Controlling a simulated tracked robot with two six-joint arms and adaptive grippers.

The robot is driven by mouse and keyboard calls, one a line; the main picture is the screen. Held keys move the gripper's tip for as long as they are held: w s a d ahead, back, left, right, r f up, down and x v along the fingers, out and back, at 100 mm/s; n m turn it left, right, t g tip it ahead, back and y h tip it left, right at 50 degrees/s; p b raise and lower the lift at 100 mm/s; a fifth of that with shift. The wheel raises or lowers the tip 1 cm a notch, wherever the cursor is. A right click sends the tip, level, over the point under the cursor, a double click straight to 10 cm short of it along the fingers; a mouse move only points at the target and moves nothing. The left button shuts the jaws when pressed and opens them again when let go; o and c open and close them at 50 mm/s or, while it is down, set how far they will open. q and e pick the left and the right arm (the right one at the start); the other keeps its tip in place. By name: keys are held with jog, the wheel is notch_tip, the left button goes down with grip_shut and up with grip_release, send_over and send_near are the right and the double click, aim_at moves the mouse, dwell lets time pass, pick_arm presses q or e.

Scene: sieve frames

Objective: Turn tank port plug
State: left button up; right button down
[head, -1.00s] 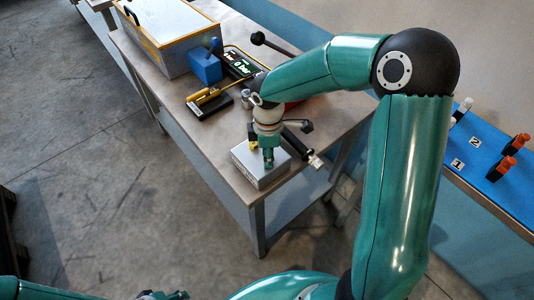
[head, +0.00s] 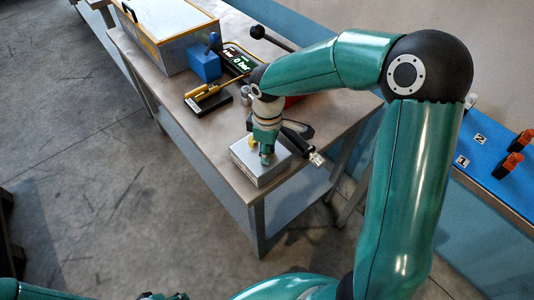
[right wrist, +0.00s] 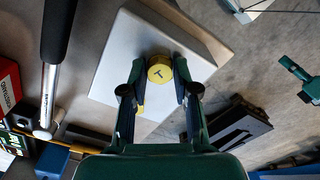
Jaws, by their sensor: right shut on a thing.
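The tank is a light grey square block (head: 258,164) near the front corner of the workbench, and it fills the upper middle of the right wrist view (right wrist: 112,78). A round yellow plug (right wrist: 160,74) with a dark T-shaped mark shows above it. My right gripper (right wrist: 160,66) is shut on the plug, with one finger on each side. In the head view the right gripper (head: 265,153) points down over the tank and partly hides the plug. Part of my left gripper (head: 163,296) shows at the bottom edge of the head view, cut off; its jaws are unclear.
Bare floor lies left of the bench.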

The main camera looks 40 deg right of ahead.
jog(key=m+b, duration=0.1)
jog(key=m, duration=0.2)
jog(key=shift+f+m+b, duration=0.1)
jog(key=shift+m+b, duration=0.25)
jog(key=shift+m, duration=0.05)
jog(key=m+b, duration=0.1)
jog(key=m, duration=0.2)
jog(key=shift+m, duration=0.3)
jog(key=m+b, duration=0.1)
jog(key=m, duration=0.2)
jog(key=shift+b, duration=0.35)
jog(key=shift+m+b, duration=0.4)
jog(key=shift+m, duration=1.3)
jog(key=shift+r, duration=0.2)
jog(key=c, duration=0.9)
grip_release()
jog(key=shift+o, duration=0.2)
